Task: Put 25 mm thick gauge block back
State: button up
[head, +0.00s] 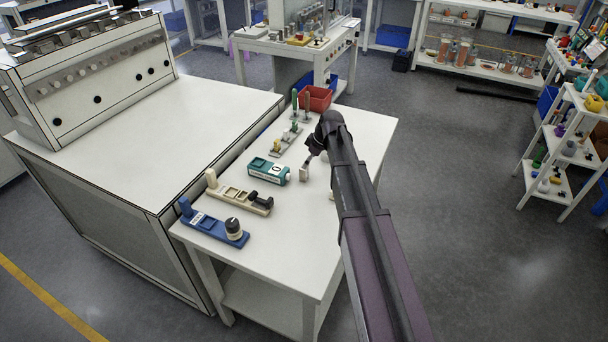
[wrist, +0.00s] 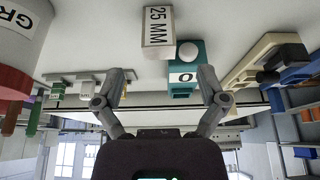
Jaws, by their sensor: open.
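The gauge block (wrist: 158,27), a pale block with a "25 MM" label, stands on the white table. It shows in the head view as a small light block (head: 304,174) beside the arm's end. My gripper (wrist: 160,74) is open, its two fingers spread wide with nothing between them. The block lies ahead of the fingertips, roughly centred between them and apart from them in the wrist view. In the head view my gripper (head: 312,156) is small and partly hidden by my arm, close to the block.
A teal box marked 0 (head: 268,171) sits left of the block; it also shows in the wrist view (wrist: 184,75). Beige (head: 238,193) and blue (head: 211,224) holders stand nearer. A red bin (head: 315,98) is at the back. A white "GR" cylinder (wrist: 22,38) is near.

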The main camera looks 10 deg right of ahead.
aim_at(304, 173)
jog(key=shift+f, duration=0.1)
jog(key=shift+b+x, duration=2.4)
jog(key=shift+x, duration=0.1)
grip_shut()
